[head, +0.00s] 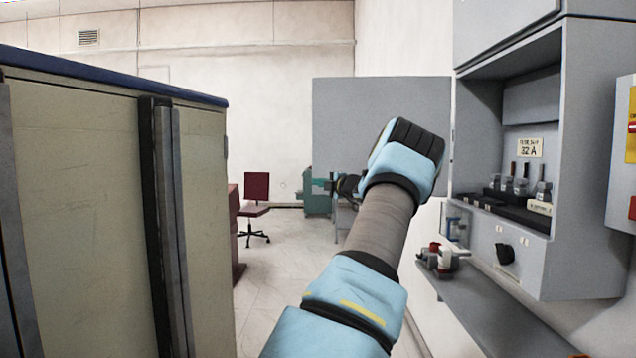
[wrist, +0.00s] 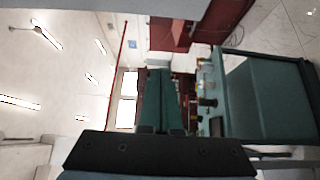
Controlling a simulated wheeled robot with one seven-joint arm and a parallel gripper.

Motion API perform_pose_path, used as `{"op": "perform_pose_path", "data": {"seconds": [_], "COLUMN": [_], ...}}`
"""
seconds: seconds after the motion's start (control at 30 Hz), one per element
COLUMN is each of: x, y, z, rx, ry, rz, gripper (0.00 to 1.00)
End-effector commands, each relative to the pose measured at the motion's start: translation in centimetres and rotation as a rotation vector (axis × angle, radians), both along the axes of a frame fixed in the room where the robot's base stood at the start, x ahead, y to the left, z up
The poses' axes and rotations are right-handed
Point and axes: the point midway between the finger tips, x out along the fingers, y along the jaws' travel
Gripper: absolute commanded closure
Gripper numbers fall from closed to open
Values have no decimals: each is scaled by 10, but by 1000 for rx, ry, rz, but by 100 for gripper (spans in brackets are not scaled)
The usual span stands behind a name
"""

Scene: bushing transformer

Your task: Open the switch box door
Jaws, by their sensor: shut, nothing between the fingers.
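The grey switch box (head: 581,153) is on the wall at the right of the head view, and its front is uncovered. Its flat grey door (head: 350,115) stands swung wide open to the left, joining the box near its left edge. My arm crosses in front of the door and hides its lower right part. My gripper (head: 346,187) shows small and dark at the door's lower edge, left of my blue wrist. It is shut and empty; I cannot tell whether it touches the door. The wrist view shows no door.
A tall beige cabinet (head: 80,190) fills the left. A grey shelf (head: 505,320) with small items juts out below the box. A dark red chair (head: 254,190) and a green machine (head: 318,200) stand farther back. The floor (head: 285,255) between is clear.

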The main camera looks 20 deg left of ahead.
Motion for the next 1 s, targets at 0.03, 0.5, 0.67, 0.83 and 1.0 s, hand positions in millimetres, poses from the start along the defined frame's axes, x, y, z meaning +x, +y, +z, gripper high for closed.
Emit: {"op": "perform_pose_path", "data": {"seconds": [0.03,0.5,0.67,0.83,1.0], "x": [-3,-45,-53,-79,-144], "y": [-8,-65,-73,-56,-42], "z": [-3,-3,-3,-35,-112], "rx": [-1,-1,-8,-243,-784], "ry": [-1,-1,-4,-104,-390], "rz": [-4,-3,1,61,283], "gripper": [100,100,100,100,100]}}
